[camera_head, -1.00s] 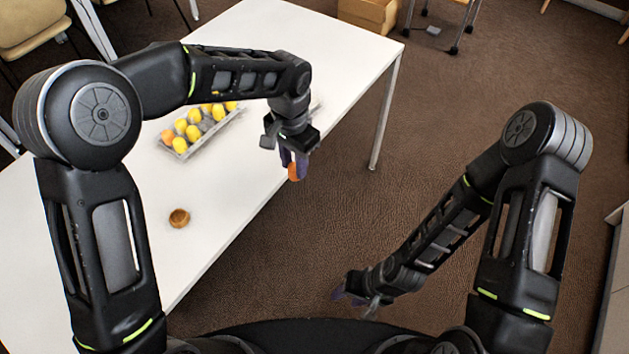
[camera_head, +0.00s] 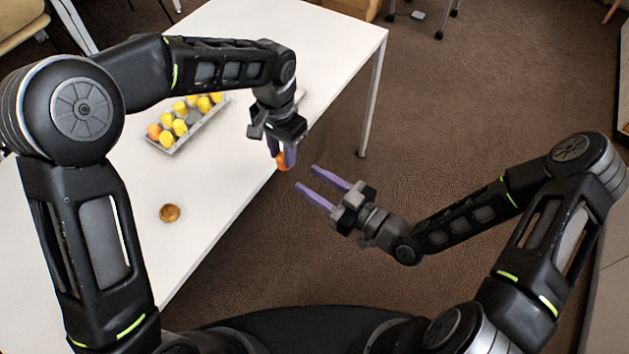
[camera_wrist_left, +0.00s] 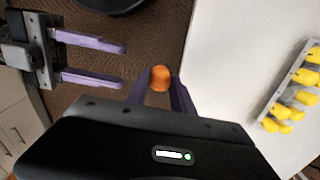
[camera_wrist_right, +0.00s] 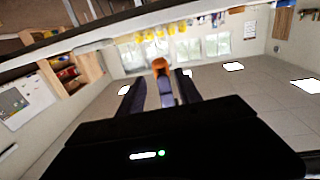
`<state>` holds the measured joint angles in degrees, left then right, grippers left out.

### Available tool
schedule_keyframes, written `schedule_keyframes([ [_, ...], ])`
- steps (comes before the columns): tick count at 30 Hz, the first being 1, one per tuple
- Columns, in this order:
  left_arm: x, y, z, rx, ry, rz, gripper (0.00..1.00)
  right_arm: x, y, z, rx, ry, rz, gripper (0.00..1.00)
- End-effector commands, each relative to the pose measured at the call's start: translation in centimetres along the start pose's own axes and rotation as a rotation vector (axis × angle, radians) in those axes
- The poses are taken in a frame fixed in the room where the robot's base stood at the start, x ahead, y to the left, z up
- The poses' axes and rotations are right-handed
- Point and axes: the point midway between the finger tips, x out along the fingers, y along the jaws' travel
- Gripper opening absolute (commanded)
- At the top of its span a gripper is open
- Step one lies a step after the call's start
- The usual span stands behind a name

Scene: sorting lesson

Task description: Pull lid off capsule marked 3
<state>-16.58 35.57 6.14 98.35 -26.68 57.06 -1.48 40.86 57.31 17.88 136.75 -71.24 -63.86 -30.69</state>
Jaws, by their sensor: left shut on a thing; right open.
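My left gripper (camera_head: 283,158) is shut on an orange capsule (camera_head: 283,161), held at the table's right edge. The capsule also shows between the purple fingers in the left wrist view (camera_wrist_left: 159,78); no number is readable on it. My right gripper (camera_head: 306,181) is open and empty, its purple fingers pointing left toward the capsule, a short gap away. In the right wrist view the capsule (camera_wrist_right: 160,66) appears ahead, between the open fingertips. A grey tray (camera_head: 178,150) on the table holds several yellow capsules and an orange one (camera_head: 153,131).
The table's front part is otherwise clear. Open carpet lies right of the table. A table leg (camera_head: 373,105) stands behind the grippers.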

Motion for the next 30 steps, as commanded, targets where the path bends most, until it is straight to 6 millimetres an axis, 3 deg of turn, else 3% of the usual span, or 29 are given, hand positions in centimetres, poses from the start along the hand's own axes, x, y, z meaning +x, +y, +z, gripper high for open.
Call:
schedule_keyframes([
  [14, 0.0, 0.0, 0.0, 0.0, 0.0, 0.0, 0.14, 0.8, -0.1, 0.1, 0.003, -0.003, -0.001, 0.41],
  [30, 0.0, 0.0, 0.0, 0.0, 0.0, 0.0, 0.14, 6.2, 0.0, 0.1, 0.004, -0.004, -0.001, 0.41],
])
